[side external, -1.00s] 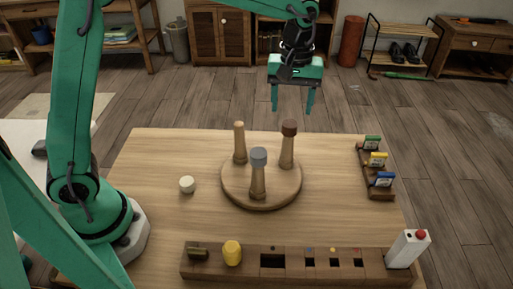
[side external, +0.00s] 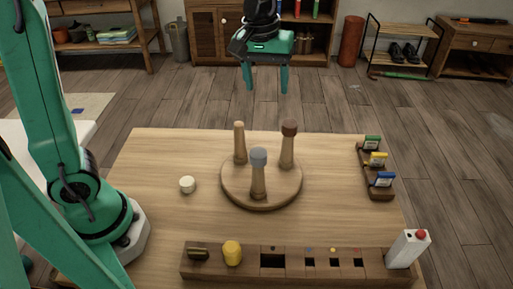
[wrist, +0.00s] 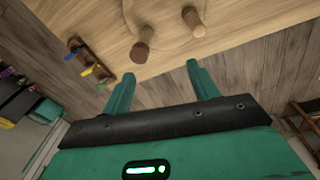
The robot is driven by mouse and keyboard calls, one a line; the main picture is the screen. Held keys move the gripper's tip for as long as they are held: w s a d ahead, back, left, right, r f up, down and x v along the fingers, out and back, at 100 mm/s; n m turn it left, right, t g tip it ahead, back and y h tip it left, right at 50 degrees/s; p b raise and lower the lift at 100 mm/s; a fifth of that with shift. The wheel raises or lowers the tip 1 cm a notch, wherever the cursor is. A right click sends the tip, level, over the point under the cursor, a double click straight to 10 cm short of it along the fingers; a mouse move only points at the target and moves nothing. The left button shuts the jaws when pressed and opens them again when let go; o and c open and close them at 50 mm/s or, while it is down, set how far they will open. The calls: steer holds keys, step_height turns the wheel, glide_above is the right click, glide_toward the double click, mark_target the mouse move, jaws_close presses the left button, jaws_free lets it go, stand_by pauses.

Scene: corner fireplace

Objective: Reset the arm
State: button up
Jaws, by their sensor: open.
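My gripper (side external: 267,82) is open and empty. In the side external view it hangs high above and beyond the far edge of the table, with its fingers pointing down. In the wrist view its two green fingers (wrist: 162,90) are spread apart with nothing between them. The fingers are clear of the wooden table (side external: 190,150) and everything on it.
A round wooden base (side external: 285,196) carries three upright pegs. A cream knob (side external: 187,184) lies to its left. A slotted block (side external: 222,268) holds a yellow piece (side external: 232,252) at the front, beside a white box (side external: 407,249). A rack (side external: 376,183) holds coloured pieces at right.

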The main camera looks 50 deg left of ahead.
steer(key=s+a+m+t, duration=0.2)
steer(key=s+a+m, duration=0.1)
steer(key=s, duration=0.6)
steer(key=s+a+m+t, duration=0.2)
steer(key=s+a, duration=0.3)
steer(key=s, duration=0.4)
steer(key=shift+a+f+m, duration=0.15)
steer(key=shift+f+m, duration=0.3)
steer(key=shift+m, duration=0.15)
